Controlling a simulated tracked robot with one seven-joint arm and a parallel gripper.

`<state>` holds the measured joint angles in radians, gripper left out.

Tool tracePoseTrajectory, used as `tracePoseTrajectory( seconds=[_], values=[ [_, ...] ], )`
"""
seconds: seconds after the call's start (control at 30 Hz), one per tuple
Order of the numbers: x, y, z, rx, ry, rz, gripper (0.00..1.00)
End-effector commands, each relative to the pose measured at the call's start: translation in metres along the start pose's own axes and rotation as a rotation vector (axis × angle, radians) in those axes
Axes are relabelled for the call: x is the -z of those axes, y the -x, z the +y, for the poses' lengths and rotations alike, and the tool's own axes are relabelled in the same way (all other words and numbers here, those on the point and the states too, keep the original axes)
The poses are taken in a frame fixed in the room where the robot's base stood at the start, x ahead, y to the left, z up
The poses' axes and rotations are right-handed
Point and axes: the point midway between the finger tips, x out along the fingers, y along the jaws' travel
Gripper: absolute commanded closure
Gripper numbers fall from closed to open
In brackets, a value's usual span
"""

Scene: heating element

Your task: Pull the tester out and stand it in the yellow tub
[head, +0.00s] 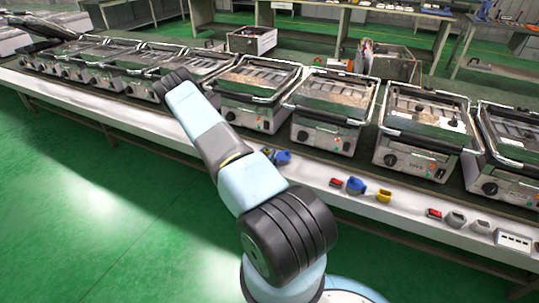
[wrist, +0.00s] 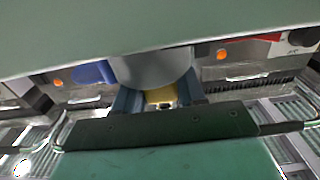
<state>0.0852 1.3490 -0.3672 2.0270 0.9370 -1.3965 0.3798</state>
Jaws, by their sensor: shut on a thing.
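In the wrist view my gripper (wrist: 160,98) has its two blue-grey fingers closed around a small yellow piece (wrist: 160,95), which I take to be the tester. Most of it is hidden by a grey rounded part and by the fingers, so I cannot tell how deep it sits. In the head view my arm reaches over the bench and my gripper cannot be made out. A small yellow item (head: 383,196), possibly the yellow tub, sits on the bench's front edge; it is too small to be sure.
A row of metal grill-like appliances (head: 330,105) fills the bench. On its white front edge (head: 320,172) stand a blue item (head: 356,186), a red item (head: 336,183), a grey item (head: 455,219) and a white socket strip (head: 513,240). The green floor in front is clear.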

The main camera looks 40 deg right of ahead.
Motion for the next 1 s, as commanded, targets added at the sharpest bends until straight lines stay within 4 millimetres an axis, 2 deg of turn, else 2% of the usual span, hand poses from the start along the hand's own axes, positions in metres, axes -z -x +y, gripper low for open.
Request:
tracePoseTrajectory(
  seconds=[0.03,0.17,0.4,0.53,0.73,1.0],
  values=[
    [0.0,0.0,-0.002,0.003,-0.002,0.0,0.79],
    [0.0,0.0,-0.002,0.003,-0.002,0.0,0.91],
    [0.001,0.0,-0.003,0.004,-0.003,0.0,0.92],
    [0.008,0.0,-0.004,0.005,-0.004,0.001,0.92],
    [0.036,0.003,-0.002,0.005,-0.004,0.0,0.92],
    [0.092,0.044,0.025,0.003,-0.001,-0.001,0.92]
  ],
)
